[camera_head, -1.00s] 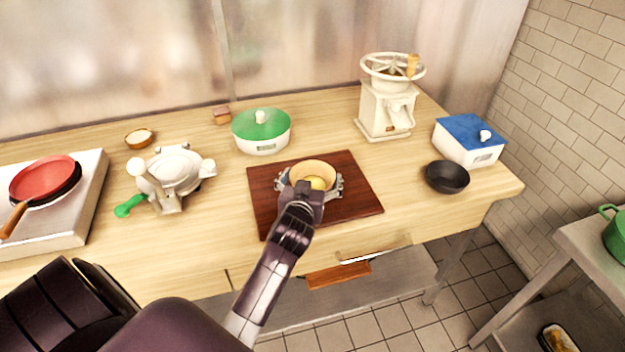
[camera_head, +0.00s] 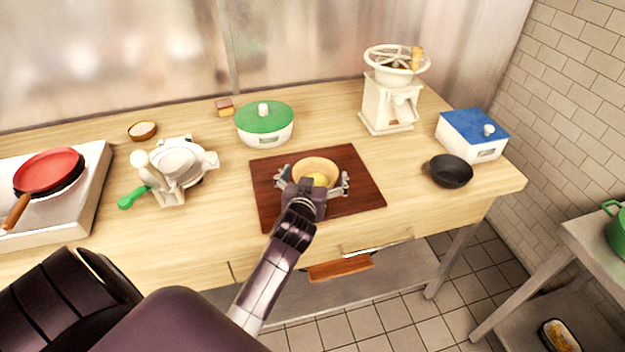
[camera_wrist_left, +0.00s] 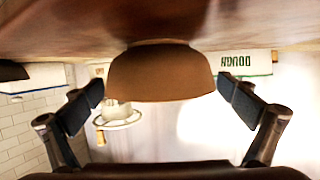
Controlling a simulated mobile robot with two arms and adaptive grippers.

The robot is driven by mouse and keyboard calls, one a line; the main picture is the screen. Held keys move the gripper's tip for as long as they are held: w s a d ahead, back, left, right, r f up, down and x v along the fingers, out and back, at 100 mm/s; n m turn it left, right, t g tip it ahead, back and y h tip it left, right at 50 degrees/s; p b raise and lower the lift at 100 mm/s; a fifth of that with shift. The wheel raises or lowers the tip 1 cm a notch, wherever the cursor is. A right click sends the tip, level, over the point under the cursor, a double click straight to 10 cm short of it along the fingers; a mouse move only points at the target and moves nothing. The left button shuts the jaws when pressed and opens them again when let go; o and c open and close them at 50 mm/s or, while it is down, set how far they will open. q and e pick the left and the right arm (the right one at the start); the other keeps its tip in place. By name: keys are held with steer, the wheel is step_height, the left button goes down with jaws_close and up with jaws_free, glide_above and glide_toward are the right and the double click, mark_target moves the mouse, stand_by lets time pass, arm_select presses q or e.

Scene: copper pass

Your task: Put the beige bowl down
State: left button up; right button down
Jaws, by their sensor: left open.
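The beige bowl (camera_head: 316,167) rests on the dark wooden board (camera_head: 362,190), with something yellow inside it. In the left wrist view the bowl (camera_wrist_left: 160,72) appears upside down, its base against the board (camera_wrist_left: 60,25). My left gripper (camera_head: 313,184) is open, with one finger on each side of the bowl. In the left wrist view its fingers (camera_wrist_left: 160,108) stand apart from the bowl, with a gap on both sides. My right gripper does not show.
A green-lidded container (camera_head: 265,124) stands behind the board. A black bowl (camera_head: 450,171) and a blue-lidded box (camera_head: 473,135) are to the right. A cream grinder (camera_head: 390,103) stands at the back. A press with a green handle (camera_head: 172,165) is to the left.

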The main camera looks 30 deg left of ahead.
arm_select(q)
steer(key=b+v, duration=0.1)
steer(key=v, duration=0.9)
steer(key=shift+s+d+b, duration=0.15)
steer(key=shift+s+b, duration=0.15)
steer(key=shift+s+d+r, duration=0.2)
steer(key=shift+s+r, duration=0.15)
steer(key=shift+s, duration=0.25)
